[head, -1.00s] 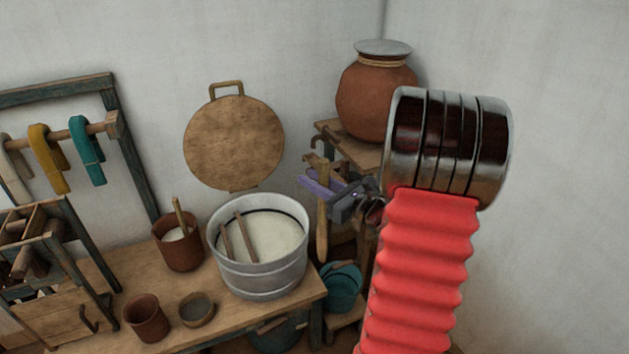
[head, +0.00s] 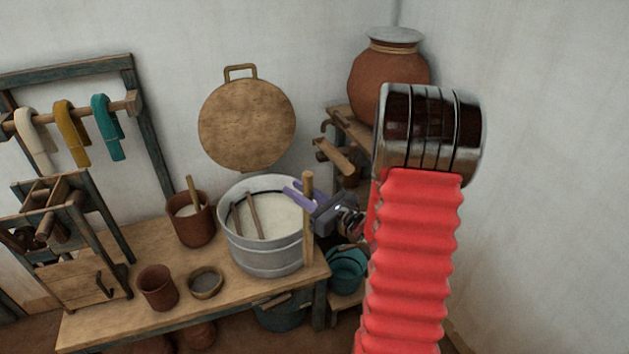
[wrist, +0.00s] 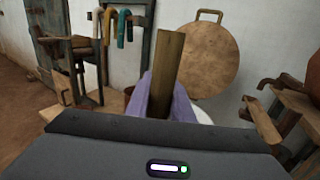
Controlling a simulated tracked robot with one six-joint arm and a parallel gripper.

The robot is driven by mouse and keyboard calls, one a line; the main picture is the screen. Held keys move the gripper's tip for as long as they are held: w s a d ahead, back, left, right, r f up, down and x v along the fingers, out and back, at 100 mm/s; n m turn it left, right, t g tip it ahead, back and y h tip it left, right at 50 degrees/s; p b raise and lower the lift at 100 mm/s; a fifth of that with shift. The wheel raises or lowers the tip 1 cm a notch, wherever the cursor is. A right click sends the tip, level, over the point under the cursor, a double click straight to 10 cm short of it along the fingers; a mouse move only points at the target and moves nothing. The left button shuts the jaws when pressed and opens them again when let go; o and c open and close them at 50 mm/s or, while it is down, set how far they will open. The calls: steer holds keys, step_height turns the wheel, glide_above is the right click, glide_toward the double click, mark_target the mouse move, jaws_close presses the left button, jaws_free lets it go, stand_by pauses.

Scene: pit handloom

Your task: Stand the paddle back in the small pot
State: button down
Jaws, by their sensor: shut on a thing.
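My gripper (head: 300,196) has purple fingers shut on a wooden paddle (head: 308,225), which it holds roughly upright. In the head view the paddle overlaps the right side of the metal bucket and the table's right end; its lower end appears near the table edge, and I cannot tell whether it touches. In the wrist view the paddle (wrist: 166,65) rises between the purple fingers (wrist: 167,105). A small reddish-brown clay pot (head: 157,290) stands upright at the table's front, left of my gripper, and looks empty.
The metal bucket (head: 268,257) of pale liquid holds two sticks. Left of it is a larger brown pot (head: 192,228) with a stick. A shallow bowl (head: 206,283) stands between small pot and bucket. A wooden frame (head: 75,225) is at the left. Bare table (head: 225,311) shows in front.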

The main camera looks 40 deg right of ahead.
steer(key=a+f+n+y, duration=0.1)
steer(key=a+f, duration=0.4)
steer(key=a, duration=0.3)
steer(key=a+f+n+g+y, duration=0.1)
steer(key=a+f+y, duration=0.1)
steer(key=a+f, duration=0.3)
steer(key=a+f+n+g+y, duration=0.1)
steer(key=a+f, duration=0.4)
steer(key=a, duration=0.5)
steer(key=shift+w+a+n+y, duration=0.3)
steer(key=shift+w+a+y, duration=0.1)
steer(key=shift+w+y, duration=0.1)
